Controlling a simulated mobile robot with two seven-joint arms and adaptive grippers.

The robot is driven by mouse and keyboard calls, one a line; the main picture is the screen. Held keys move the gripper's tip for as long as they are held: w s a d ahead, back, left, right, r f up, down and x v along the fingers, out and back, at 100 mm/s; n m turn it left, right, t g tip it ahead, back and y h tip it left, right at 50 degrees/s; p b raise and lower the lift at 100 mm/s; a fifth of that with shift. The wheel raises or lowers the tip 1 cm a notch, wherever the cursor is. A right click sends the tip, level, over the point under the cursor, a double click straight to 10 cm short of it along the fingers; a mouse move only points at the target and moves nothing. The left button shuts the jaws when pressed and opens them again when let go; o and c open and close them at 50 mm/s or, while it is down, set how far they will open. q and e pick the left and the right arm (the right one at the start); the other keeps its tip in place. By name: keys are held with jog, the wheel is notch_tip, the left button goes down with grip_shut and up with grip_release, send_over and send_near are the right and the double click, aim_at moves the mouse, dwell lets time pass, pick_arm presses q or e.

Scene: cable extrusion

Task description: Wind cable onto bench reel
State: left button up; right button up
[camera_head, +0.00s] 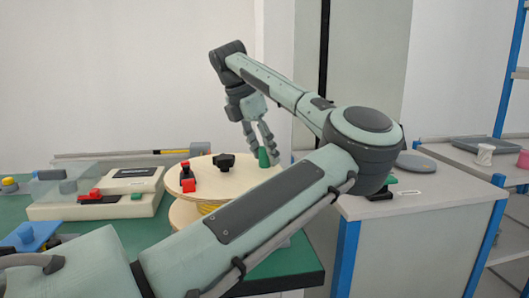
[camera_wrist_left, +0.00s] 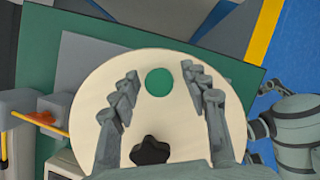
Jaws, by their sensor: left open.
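The bench reel (camera_head: 240,181) has a round pale wooden top flange, with yellow cable (camera_head: 209,207) wound below it. A green crank handle (camera_head: 263,157) stands upright near the flange's right edge. A black star knob (camera_head: 223,162) sits at its middle. My left gripper (camera_head: 261,141) is open and points down, its fingers around or just above the green handle. In the left wrist view, the gripper (camera_wrist_left: 160,76) has the round green handle top (camera_wrist_left: 159,82) between its spread fingers; contact is not visible. The flange (camera_wrist_left: 100,90) and knob (camera_wrist_left: 150,151) also show there.
A red and black part (camera_head: 187,178) stands at the flange's left. A white device with a red lever (camera_head: 135,181) sits left on the green bench (camera_head: 140,232). A grey cabinet (camera_head: 420,190) stands right. My left forearm covers the bench front.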

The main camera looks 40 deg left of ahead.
pick_arm(q)
jog(key=shift+w+f, duration=0.1)
jog(key=shift+f, duration=0.15)
jog(key=shift+c, duration=0.3)
grip_shut()
jog(key=shift+w, duration=0.1)
